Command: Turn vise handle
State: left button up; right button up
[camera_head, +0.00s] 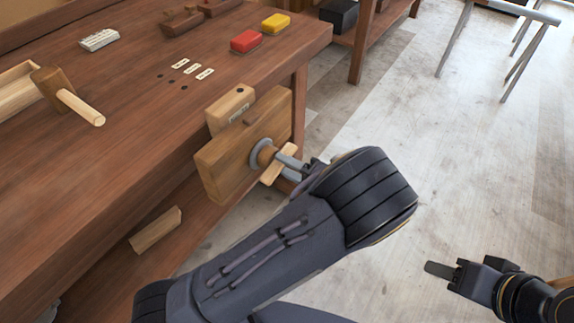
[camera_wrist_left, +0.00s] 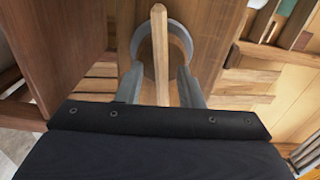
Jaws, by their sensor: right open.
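The wooden vise (camera_head: 243,145) is mounted on the corner of the workbench. Its handle (camera_head: 272,174) is a pale wooden bar crossing a round grey hub (camera_head: 256,158) on the front jaw. In the left wrist view the handle (camera_wrist_left: 159,40) stands upright between the two fingers. My left gripper (camera_head: 290,162) is at the handle, its fingers open on either side with gaps between them and the bar. The left forearm covers the area below the vise. My right gripper (camera_head: 441,269) is open and empty, well away at the lower right over the floor.
The workbench (camera_head: 130,130) holds a mallet (camera_head: 75,100), red (camera_head: 245,41) and yellow (camera_head: 275,22) blocks and small labels. A wooden block (camera_head: 155,230) lies on the lower shelf. Metal trestles (camera_head: 500,45) stand at the back right. The floor at right is clear.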

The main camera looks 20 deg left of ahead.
pick_arm(q)
jog(key=v, duration=0.8)
jog(key=a+m+t+h+b, duration=0.1)
jog(key=a+t+b, duration=0.1)
jog(key=b, duration=0.5)
jog(key=w+a+m+t+h+b, duration=0.1)
jog(key=a+t+b, duration=0.1)
jog(key=b, duration=0.5)
jog(key=a+t+h+b, duration=0.1)
jog(key=a+t+b, duration=0.1)
jog(key=b, duration=0.6)
jog(key=shift+w+a+m, duration=0.15)
jog(key=shift+a+m, duration=0.25)
jog(key=shift+a, duration=0.45)
jog(key=shift+c, duration=0.2)
